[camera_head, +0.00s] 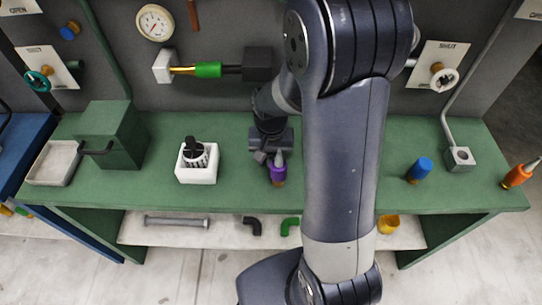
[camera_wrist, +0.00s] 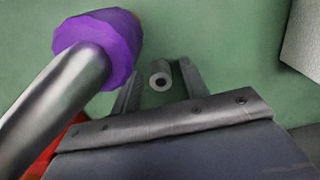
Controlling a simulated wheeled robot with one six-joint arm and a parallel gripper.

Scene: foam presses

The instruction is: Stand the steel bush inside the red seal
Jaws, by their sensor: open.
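The steel bush (camera_wrist: 160,71) is a small grey cylinder with a dark hole in the end that faces the wrist camera. In the wrist view it sits over the green bench top, between the two fingers of my gripper (camera_wrist: 160,78). The fingers are open, with a gap visible on either side of it. A red piece (camera_wrist: 48,152) shows at the lower left of the wrist view, mostly hidden by a steel shaft and my gripper; I cannot tell whether it is the red seal. In the head view my gripper (camera_head: 266,152) is low over the bench, and the bush is not discernible.
A purple-collared tool (camera_head: 277,173) with a steel shaft stands close to my gripper; its purple part (camera_wrist: 100,45) is left of the fingers. A white block (camera_head: 197,174) holding a black part is to the left. A blue cylinder (camera_head: 421,168) is to the right.

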